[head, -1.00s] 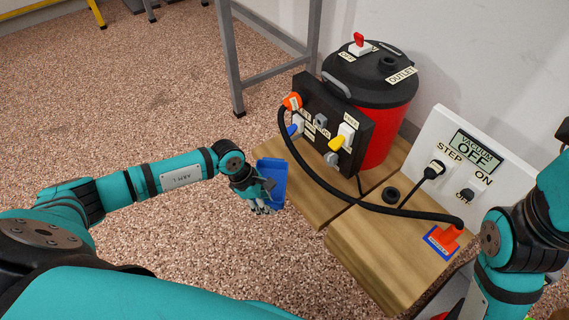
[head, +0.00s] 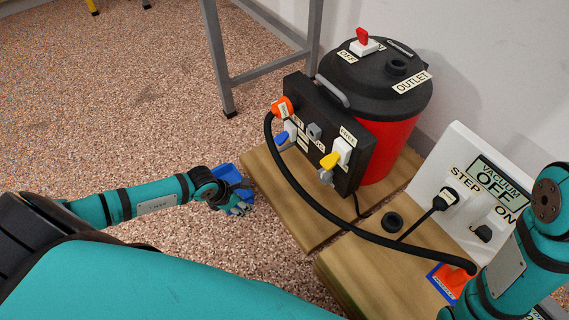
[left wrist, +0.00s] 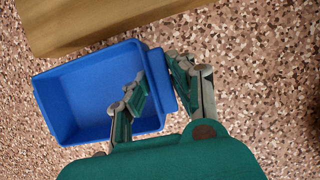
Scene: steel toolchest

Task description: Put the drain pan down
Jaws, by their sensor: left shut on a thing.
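The drain pan is a blue open tray (head: 228,174), partly hidden behind my left gripper in the head view. In the left wrist view the pan (left wrist: 85,95) shows its empty inside and looks roughly level. My left gripper (head: 238,206) is shut on the pan's wall; in the left wrist view one finger of the gripper (left wrist: 155,68) is inside the pan and the other outside. The pan is low over the speckled floor beside the wooden platform. I cannot tell whether it touches the floor.
The wooden platform (head: 280,200) lies close to the pan's right. On it stand a red drum (head: 385,145) with a black lid, a black valve panel (head: 320,150), a black hose (head: 310,205) and a white vacuum panel (head: 455,150). The floor (head: 130,120) to the left is clear.

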